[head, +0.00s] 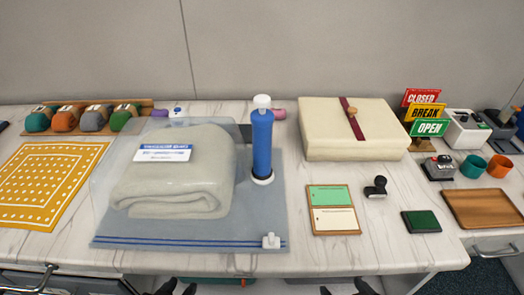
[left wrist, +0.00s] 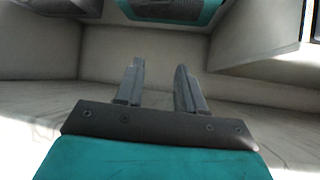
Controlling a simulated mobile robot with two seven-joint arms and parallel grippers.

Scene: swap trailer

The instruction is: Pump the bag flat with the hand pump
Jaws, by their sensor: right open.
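The clear vacuum bag (head: 105,200) lies on a grey-blue mat (head: 190,243) with a thick folded cream blanket (head: 180,185) inside, puffed up. A white and blue label (head: 163,153) is on top of it. The blue hand pump (head: 262,145) with a white knob stands upright at the bag's right side; its knob is close above the body. My left gripper (head: 177,288) shows only as dark fingertips at the bottom edge; in the left wrist view its fingers (left wrist: 158,85) are apart and empty. My right gripper (head: 347,288) is open at the bottom edge, below the table front.
A yellow cloth (head: 48,185), a wrapped cream parcel (head: 352,130), a two-coloured card board (head: 333,210), a black stamp (head: 376,187) and a green pad (head: 421,221) lie around. Bare table shows between them.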

